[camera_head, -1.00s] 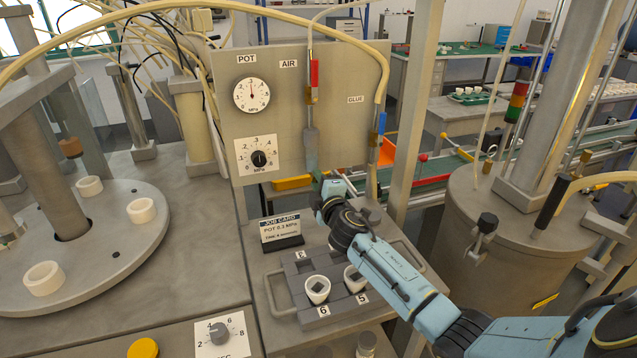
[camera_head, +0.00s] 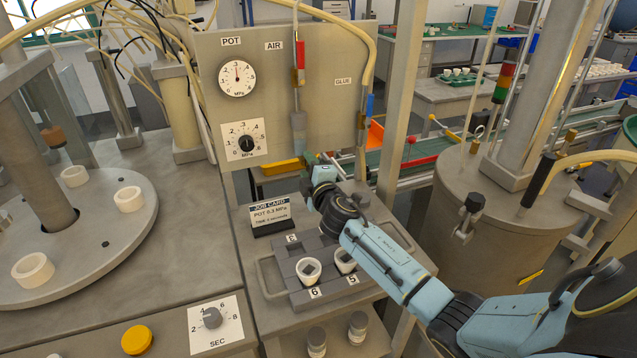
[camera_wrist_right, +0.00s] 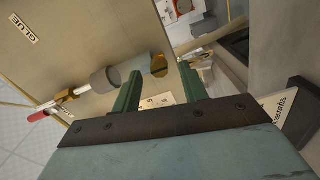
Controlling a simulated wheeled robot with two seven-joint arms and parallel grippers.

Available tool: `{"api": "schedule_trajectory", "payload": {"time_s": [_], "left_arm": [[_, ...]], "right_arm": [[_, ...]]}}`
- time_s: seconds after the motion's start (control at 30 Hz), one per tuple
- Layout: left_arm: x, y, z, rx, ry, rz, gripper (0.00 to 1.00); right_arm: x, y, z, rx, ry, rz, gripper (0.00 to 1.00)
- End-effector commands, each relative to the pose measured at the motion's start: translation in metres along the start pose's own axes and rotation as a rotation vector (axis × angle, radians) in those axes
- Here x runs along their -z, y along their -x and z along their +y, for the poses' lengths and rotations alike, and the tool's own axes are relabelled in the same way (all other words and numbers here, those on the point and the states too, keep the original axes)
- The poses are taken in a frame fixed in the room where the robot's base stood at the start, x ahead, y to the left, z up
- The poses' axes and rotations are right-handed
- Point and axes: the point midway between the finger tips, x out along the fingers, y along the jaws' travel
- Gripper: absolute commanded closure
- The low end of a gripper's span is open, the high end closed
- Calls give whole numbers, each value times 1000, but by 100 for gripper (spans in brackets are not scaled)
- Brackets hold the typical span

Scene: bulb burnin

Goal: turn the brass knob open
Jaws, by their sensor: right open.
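In the right wrist view, a brass knob (camera_wrist_right: 158,65) sits at the end of the grey cylinder (camera_wrist_right: 105,79) on the panel's AIR line. My right gripper (camera_wrist_right: 160,69) is open, with its two green fingers apart and the knob showing between their tips. I cannot tell whether a finger touches it. In the head view, the right gripper (camera_head: 310,160) is just below the lower end of the grey cylinder, and I cannot make out the knob there. My left gripper is not in view.
The panel (camera_head: 335,110) stands behind the gripper, with a pressure gauge (camera_head: 238,78) and a dial (camera_head: 246,142). Below are a job card (camera_head: 270,214) and a dark block holding white cups (camera_head: 310,271). A large grey pot (camera_head: 480,210) stands right of my arm.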

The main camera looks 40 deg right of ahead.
Motion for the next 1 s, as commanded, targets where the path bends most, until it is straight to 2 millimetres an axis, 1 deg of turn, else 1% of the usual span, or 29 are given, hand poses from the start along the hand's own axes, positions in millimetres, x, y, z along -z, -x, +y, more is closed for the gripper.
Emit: {"api": "schedule_trajectory", "payload": {"time_s": [0.1,0.4,0.5,0.6,0.7,0.83,1.0], "left_arm": [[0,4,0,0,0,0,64],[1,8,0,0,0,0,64],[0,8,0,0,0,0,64],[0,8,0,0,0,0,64],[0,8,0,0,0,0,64],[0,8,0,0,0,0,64],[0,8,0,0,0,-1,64]], "right_arm": [[0,20,0,2,1,2,57],[0,82,-1,3,0,1,57],[0,99,0,2,0,1,57],[0,111,-1,2,0,0,57],[0,119,0,1,1,0,57],[0,123,0,0,1,0,57],[0,123,0,0,1,0,57]]}}
